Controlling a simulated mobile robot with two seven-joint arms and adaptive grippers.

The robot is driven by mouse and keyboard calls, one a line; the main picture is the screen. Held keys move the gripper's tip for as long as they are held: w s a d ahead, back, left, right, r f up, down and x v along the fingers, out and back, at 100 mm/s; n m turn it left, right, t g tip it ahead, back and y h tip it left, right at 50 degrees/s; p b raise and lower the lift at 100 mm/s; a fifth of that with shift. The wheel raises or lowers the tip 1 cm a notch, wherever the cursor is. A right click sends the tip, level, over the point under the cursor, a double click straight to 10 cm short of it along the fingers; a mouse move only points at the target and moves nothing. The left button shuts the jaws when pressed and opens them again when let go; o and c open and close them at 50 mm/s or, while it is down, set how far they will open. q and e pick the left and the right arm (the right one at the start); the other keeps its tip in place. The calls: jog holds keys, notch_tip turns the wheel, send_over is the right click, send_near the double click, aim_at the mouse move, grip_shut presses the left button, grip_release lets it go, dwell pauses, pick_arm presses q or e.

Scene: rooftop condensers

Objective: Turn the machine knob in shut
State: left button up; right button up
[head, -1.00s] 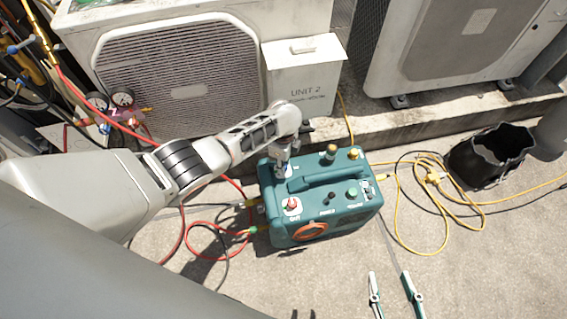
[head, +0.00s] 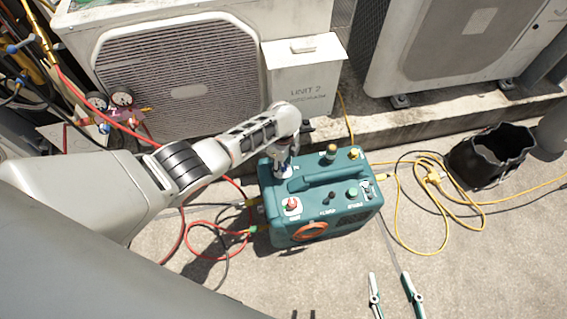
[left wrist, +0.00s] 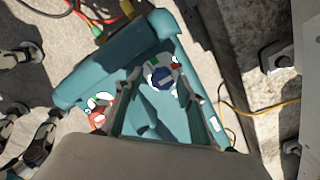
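The teal machine (head: 330,225) stands on the concrete ground. In the left wrist view a blue knob (left wrist: 162,77) with a white bar sits on its top, with green and red marks beside it. My left gripper (head: 286,170) is over the far left corner of the machine's top. In the left wrist view, the open fingers of my left gripper (left wrist: 164,82) stand either side of the blue knob, with gaps showing. In the head view this gripper mostly hides that knob. A red knob (head: 292,203) sits nearer the front. My right gripper (head: 394,292) is open and empty over the ground.
A carry handle (head: 333,174) and other fittings rise from the machine's top. Red hoses (head: 190,229) lie left and a yellow cable (head: 441,208) lies right. A black bucket (head: 487,157) stands far right. Condenser units (head: 190,85) line the back. The front right ground is clear.

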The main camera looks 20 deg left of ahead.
aim_at(283, 166)
pick_arm(q)
jog(key=shift+w+r, duration=0.1)
jog(key=shift+r, duration=0.05)
jog(key=shift+d+r, duration=0.1)
jog(key=shift+r, duration=0.3)
notch_tip(283, 166, up, 11)
dwell(0.5)
dwell(0.4)
